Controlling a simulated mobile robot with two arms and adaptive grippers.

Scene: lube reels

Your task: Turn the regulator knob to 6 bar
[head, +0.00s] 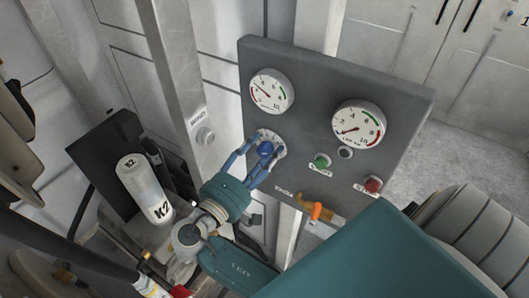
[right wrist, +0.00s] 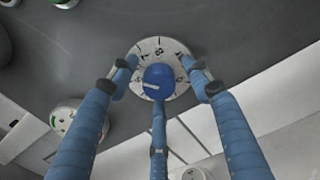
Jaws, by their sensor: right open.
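The blue regulator knob (head: 265,149) is on the grey panel, below the left gauge. It sits in the middle of a round white dial (head: 277,141). In the right wrist view the knob (right wrist: 159,78) has a pale mark pointing left, and an 8 shows on the dial (right wrist: 172,46). My right gripper (head: 262,154) is open, its blue fingers spread around the knob with space at both sides. Whether the lower finger touches the knob cannot be told. My left gripper is not in view.
The left gauge (head: 270,91) and right gauge (head: 358,123) are above. A green button (head: 321,160), a red button (head: 373,184) and an orange-handled valve (head: 316,211) are to the right. A white K2 canister (head: 144,187) stands left of my right arm.

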